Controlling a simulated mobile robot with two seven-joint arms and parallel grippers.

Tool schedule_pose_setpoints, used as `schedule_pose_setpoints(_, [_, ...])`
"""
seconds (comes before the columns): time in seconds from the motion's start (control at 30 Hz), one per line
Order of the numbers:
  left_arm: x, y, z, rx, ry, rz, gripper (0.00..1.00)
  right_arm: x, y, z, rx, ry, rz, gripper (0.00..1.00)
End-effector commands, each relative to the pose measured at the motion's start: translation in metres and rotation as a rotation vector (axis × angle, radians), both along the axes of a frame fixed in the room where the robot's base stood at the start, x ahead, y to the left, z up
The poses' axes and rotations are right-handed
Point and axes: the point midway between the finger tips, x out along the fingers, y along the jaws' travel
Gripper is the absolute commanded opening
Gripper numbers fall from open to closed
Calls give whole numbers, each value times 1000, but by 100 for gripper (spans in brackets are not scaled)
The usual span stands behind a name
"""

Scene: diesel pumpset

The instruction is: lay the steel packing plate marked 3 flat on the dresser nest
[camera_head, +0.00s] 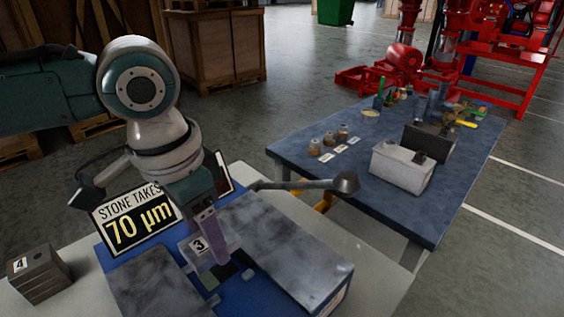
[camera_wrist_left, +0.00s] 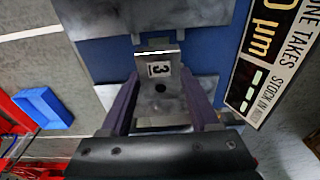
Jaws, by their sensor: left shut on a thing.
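The steel packing plate marked 3 (camera_head: 198,246) is between the purple fingers of my left gripper (camera_head: 211,240), which is shut on it. In the left wrist view the plate (camera_wrist_left: 160,104) shows its numbered face and a dark hole between the fingers (camera_wrist_left: 160,100). The plate is over the blue dresser (camera_head: 112,262), in the gap between two grey slabs. A dark recess (camera_head: 222,272), which looks like the nest, shows just beside the fingers. The fingers partly hide the plate and nest, and I cannot tell whether they touch. My right gripper is out of view.
A steel block marked 4 (camera_head: 38,274) stands on the pale bench at left. A sign reading 70 µm (camera_head: 135,222) stands behind the dresser. A ball-ended lever (camera_head: 345,182) reaches right. A blue table (camera_head: 405,215) holds boxes and small parts.

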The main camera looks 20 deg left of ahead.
Motion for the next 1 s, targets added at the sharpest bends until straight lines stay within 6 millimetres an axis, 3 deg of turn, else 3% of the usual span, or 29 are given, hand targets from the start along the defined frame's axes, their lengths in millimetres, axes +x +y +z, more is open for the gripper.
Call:
schedule_pose_setpoints(0.07, [0, -1, 5, -2, 0, 0, 0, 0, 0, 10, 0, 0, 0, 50])
schedule_pose_setpoints(0.2, [0, 0, -15, -1, 0, 0, 0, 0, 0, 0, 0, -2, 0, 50])
schedule_pose_setpoints(0.5, [0, 0, -40, -2, -2, 0, 0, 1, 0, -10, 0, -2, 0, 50])
schedule_pose_setpoints(1.0, [1, 0, -45, -1, -3, -1, 0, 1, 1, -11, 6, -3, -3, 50])
